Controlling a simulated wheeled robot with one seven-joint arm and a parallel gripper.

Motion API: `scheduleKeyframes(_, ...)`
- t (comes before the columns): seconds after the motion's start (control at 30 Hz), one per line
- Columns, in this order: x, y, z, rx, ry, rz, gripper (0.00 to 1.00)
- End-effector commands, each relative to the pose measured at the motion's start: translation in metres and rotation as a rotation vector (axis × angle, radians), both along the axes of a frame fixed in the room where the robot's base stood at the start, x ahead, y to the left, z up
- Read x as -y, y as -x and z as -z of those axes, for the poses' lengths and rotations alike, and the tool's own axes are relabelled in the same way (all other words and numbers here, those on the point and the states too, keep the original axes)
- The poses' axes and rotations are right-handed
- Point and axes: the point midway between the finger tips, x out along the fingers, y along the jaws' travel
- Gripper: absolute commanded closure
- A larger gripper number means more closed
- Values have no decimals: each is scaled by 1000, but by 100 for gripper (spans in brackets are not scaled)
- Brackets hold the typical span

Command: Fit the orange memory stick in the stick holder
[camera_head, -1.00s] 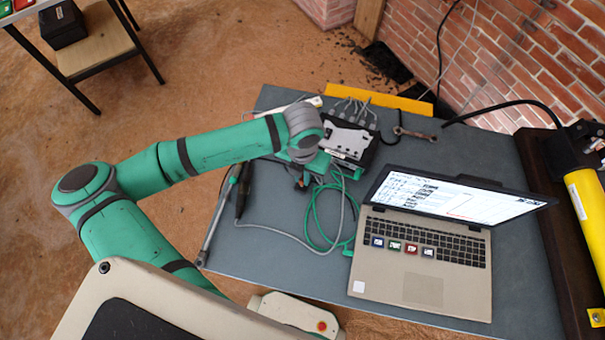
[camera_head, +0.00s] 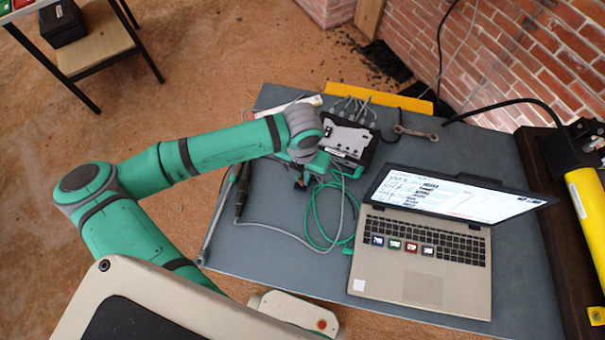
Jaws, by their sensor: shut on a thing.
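My gripper (camera_head: 300,182) points down over the left part of the grey table, just left of the dark device. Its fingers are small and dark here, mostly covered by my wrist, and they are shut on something. The held thing is too small and hidden to make out clearly; I take it to be the orange memory stick. I cannot make out the stick holder for certain. Several small coloured tiles, blue, green, red and dark (camera_head: 410,247), sit in a row on the laptop (camera_head: 425,282), well to the right of my gripper.
The dark device (camera_head: 350,141) with grey cables stands at the table's back. Green and grey cables (camera_head: 318,222) lie looped in front of my gripper. A wrench (camera_head: 415,133) lies behind the laptop. A yellow cylinder (camera_head: 588,215) is at the right. The table's front left (camera_head: 275,260) is clear.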

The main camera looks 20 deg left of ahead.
Motion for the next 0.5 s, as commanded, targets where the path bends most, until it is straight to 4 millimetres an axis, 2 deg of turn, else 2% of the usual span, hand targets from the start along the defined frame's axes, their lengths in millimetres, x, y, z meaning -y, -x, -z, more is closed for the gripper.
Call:
scheduleKeyframes(0.43, 0, 0, 3, 0, 0, 0, 100)
scheduleKeyframes(0.47, 0, 0, 3, 0, 0, 0, 83)
scheduleKeyframes(0.5, 0, 0, 3, 0, 0, 0, 73)
